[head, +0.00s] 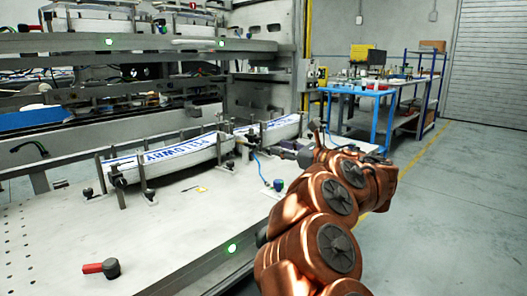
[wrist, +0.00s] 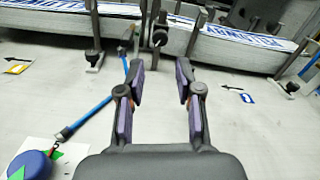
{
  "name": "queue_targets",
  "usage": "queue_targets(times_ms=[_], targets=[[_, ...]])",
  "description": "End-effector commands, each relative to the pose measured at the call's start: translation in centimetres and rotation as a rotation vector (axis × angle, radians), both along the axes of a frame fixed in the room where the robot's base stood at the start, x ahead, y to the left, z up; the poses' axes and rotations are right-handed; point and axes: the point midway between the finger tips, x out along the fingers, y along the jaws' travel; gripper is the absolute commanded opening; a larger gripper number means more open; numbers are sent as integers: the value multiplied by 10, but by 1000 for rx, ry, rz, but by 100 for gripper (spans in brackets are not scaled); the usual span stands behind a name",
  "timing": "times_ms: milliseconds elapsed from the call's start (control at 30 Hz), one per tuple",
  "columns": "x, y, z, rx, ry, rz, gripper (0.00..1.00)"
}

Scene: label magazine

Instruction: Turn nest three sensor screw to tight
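My gripper (wrist: 160,75) is open and empty in the wrist view, its two purple-padded fingers apart. Just beyond the fingertips, between them in the picture, a small dark screw knob (wrist: 159,37) sits on a metal post in front of a white label stack (wrist: 235,48) with blue print. A blue cable (wrist: 98,108) runs up to a post just left of the screw. In the head view my gripper (head: 284,150) is at the label stacks (head: 180,155), beside the blue cable (head: 262,170). I cannot read a nest number or tell how tight the screw is.
A blue round part (wrist: 30,166) lies on the bench at lower left in the wrist view. Black arrow marks (wrist: 232,88) are on the bench. Posts (wrist: 93,40) stand along the stack. In the head view a red-handled lever (head: 101,268) is on the open front bench.

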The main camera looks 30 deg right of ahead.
Motion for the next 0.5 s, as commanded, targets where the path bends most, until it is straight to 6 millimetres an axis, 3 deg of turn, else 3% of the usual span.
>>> queue_targets(times_ms=[167,500], targets=[[11,4,0,0,-1,4,35],[56,13,-1,4,-3,3,35]])
